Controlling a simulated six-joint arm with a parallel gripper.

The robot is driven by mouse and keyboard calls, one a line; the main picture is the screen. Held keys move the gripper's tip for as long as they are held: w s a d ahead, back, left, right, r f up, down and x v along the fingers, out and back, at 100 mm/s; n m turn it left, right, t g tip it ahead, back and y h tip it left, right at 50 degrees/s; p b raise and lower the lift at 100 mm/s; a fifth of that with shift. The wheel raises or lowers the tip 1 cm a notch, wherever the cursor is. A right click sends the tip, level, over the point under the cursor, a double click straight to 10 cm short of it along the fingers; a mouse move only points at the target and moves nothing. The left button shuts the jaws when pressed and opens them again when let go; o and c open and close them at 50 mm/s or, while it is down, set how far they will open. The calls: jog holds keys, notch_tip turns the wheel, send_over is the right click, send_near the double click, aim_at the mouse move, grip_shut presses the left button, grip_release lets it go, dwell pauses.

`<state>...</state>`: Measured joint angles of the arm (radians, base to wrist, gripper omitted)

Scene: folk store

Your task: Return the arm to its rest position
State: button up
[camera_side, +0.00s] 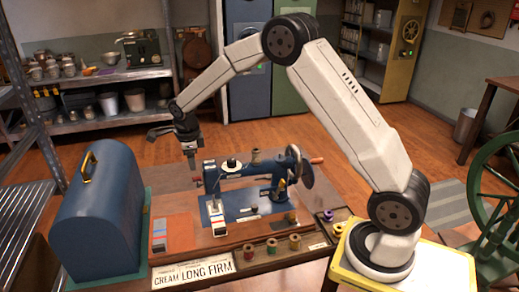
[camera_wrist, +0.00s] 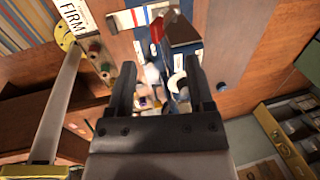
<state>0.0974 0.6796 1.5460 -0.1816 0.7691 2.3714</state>
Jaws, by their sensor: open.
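My white jointed arm (camera_side: 350,120) stands on a yellow-topped stand at the right and arches over to the left. My gripper (camera_side: 190,160) hangs at its end, pointing down, above the left-rear side of the sewing machine. In the wrist view my gripper (camera_wrist: 160,82) has its two dark fingers apart. The dark blue sewing machine (camera_side: 235,170) shows beyond and between the fingers, and I see no object clearly held. Whether the fingertips clear the machine is hard to tell from the side.
A blue domed case (camera_side: 100,215) stands at the left of the wooden bench (camera_side: 175,190). Thread spools (camera_side: 272,247) line the front tray. A green spinning wheel (camera_side: 490,200) is at the far right, and metal shelving (camera_side: 35,130) at the left. The air above the bench is open.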

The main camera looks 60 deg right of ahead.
jog(key=s+a+n, duration=0.3)
jog(key=s+n, duration=0.9)
jog(key=n, duration=0.1)
jog(key=s+a+n+t+y, duration=0.1)
jog(key=s+a+n, duration=0.3)
jog(key=s+n, duration=0.9)
jog(key=shift+s+a+r+n+y, duration=0.2)
jog(key=shift+n+y, duration=0.1)
jog(key=shift+n, duration=0.2)
